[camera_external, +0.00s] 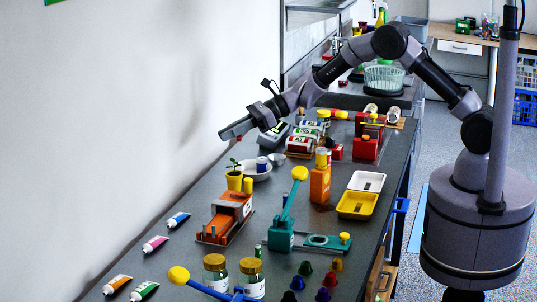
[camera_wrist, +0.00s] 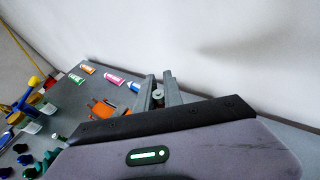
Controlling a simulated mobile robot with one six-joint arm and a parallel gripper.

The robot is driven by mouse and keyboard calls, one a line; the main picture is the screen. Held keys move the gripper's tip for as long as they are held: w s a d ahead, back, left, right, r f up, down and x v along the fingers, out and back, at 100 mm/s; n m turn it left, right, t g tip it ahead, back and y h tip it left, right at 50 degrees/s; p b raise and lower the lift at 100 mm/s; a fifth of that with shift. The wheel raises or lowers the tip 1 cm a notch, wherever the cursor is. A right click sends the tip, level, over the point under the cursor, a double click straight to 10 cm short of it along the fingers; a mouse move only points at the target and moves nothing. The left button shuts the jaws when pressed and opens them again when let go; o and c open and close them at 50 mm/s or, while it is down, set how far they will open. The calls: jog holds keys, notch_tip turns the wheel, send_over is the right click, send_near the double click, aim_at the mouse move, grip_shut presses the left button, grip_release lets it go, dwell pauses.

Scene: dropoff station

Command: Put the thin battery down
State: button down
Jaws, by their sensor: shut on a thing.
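My gripper (camera_external: 226,132) is high over the far left edge of the table, near the wall, with its fingers pointing left. In the wrist view my gripper (camera_wrist: 161,77) has its two grey fingers close together. A small pale, rounded end, seemingly the thin battery (camera_wrist: 158,95), shows between them. Most of it is hidden by the fingers. In the external view a small reddish spot shows just under the fingers; I cannot tell what it is. A small green and dark cylinder (camera_external: 258,251) stands on the table beside the teal device.
Several paint tubes (camera_external: 155,244) lie along the left edge. Jars (camera_external: 215,270) stand at the front. Bare table (camera_external: 190,262) lies between tubes and jars.

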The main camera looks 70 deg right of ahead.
aim_at(229, 174)
notch_tip(229, 174, down, 10)
jog(key=b, duration=0.4)
jog(key=shift+w+a, duration=0.15)
jog(key=c, duration=1.5)
grip_release()
